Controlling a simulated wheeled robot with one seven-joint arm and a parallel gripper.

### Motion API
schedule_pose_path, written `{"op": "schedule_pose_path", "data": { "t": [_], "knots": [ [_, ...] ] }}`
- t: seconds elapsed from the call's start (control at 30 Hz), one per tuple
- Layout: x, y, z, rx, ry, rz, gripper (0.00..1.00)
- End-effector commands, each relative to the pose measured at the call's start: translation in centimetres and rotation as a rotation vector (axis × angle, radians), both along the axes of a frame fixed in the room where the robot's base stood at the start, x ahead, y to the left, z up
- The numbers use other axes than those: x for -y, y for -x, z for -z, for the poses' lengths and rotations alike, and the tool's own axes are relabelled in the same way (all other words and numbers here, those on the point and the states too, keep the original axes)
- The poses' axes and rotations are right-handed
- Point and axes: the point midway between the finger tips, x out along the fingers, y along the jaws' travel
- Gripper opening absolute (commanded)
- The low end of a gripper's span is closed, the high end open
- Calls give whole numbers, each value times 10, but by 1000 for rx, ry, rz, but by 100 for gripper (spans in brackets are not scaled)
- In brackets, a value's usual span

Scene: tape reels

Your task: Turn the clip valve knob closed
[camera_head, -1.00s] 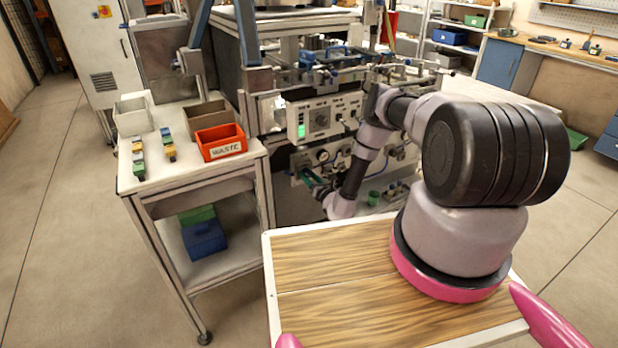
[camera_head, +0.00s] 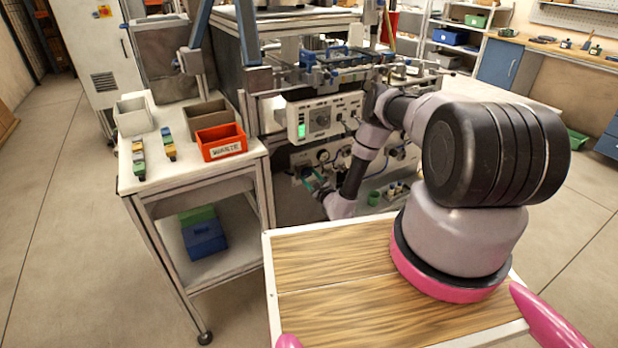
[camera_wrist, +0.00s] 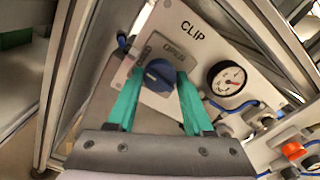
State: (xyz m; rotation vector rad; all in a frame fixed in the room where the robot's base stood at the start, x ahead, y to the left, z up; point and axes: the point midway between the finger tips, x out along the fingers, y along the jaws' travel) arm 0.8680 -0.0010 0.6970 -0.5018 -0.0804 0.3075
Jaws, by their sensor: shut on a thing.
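The blue clip valve knob (camera_wrist: 158,74) sits on a grey plate on the panel marked CLIP in the wrist view. A small label above it seems to read OPEN. My gripper (camera_wrist: 157,82) has green fingers, one on each side of the knob, and is shut on it. The wrist view looks tilted against the panel. In the head view my gripper (camera_head: 314,181) reaches the lower front panel of the machine, and the knob is too small and covered to make out there.
A pressure gauge (camera_wrist: 226,78) is right of the knob, with blue hoses and fittings (camera_wrist: 266,122) below it. A metal frame post (camera_wrist: 66,75) stands close on the left. A cart with an orange WASTE bin (camera_head: 221,142) stands left of my arm.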

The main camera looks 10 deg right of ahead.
Motion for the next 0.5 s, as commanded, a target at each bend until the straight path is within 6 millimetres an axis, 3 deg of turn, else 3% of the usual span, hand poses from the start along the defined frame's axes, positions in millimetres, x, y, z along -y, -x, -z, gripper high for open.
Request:
{"op": "schedule_pose_path", "data": {
  "t": [0.5],
  "knots": [
    [1, 2, 3, 26, 96, 1, 0]
  ]
}}
